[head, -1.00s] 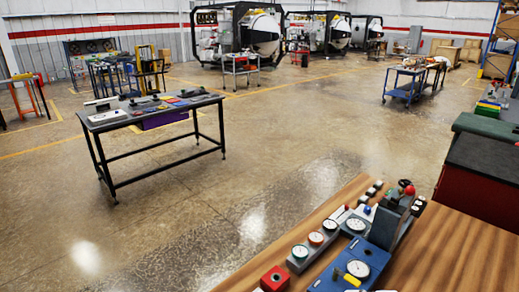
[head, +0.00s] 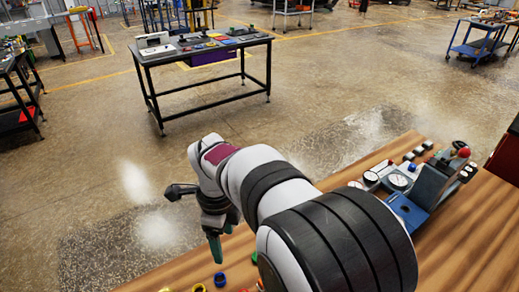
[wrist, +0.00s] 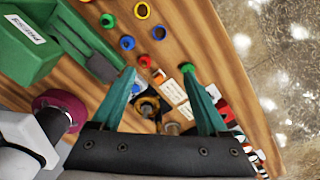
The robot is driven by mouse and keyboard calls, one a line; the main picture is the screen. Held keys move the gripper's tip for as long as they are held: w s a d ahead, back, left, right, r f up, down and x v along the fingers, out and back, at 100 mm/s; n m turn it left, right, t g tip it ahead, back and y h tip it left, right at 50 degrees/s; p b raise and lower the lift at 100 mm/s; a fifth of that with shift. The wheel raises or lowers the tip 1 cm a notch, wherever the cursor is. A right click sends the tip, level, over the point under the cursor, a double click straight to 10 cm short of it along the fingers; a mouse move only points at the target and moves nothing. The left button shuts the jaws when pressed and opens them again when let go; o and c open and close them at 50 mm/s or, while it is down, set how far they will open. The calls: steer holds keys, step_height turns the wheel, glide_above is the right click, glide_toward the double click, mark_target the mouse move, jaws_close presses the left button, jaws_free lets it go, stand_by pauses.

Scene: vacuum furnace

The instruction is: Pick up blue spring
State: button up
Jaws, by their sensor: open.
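My gripper (wrist: 158,72) is open, its two green fingers spread over the wooden table, with nothing seen held between them. I cannot tell which, if either, is the blue spring. A blue ring (head: 220,279) also shows at the bottom edge of the head view, below my gripper (head: 218,248). A further small blue part (wrist: 136,88) lies near the left finger.
A gauge panel (head: 410,205) stands on the table's right. The table edge borders open floor.

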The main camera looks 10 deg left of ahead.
mark_target(220, 281)
steer(key=shift+m, duration=0.7)
steer(key=a+f, duration=0.1)
steer(key=f, duration=0.5)
steer(key=a+f, duration=0.1)
steer(key=f, duration=1)
steer(key=shift+s+a+f, duration=0.25)
steer(key=shift+a+f, duration=0.05)
steer(key=shift+a, duration=0.1)
jaws_close()
